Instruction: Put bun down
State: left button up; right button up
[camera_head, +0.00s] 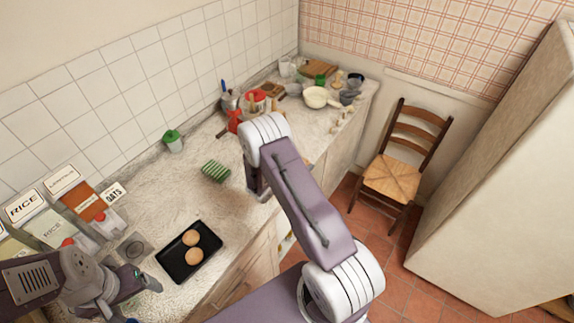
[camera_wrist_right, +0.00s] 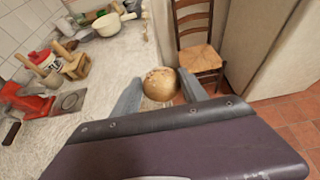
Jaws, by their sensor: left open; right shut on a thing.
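My right gripper (camera_wrist_right: 160,90) is shut on a round brown bun (camera_wrist_right: 159,78), which shows between its two fingers in the right wrist view. In the head view my right arm hides that bun and most of the gripper. A black tray (camera_head: 173,262) lies near the counter's front edge in the head view. Two more buns, one (camera_head: 191,237) and another (camera_head: 194,256), sit on it. My left gripper (camera_head: 140,285) is open at the lower left, close to the tray's left side.
Food boxes, one marked rice (camera_head: 50,228), stand along the wall at left. A green ridged item (camera_head: 216,171) and a green-lidded jar (camera_head: 173,141) are on the counter. A white pan (camera_head: 316,97) and other kitchenware crowd the far end. A wooden chair (camera_head: 392,178) stands on the floor.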

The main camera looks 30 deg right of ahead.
jog(key=shift+s+d+r, duration=0.2)
jog(key=shift+d+r, duration=0.05)
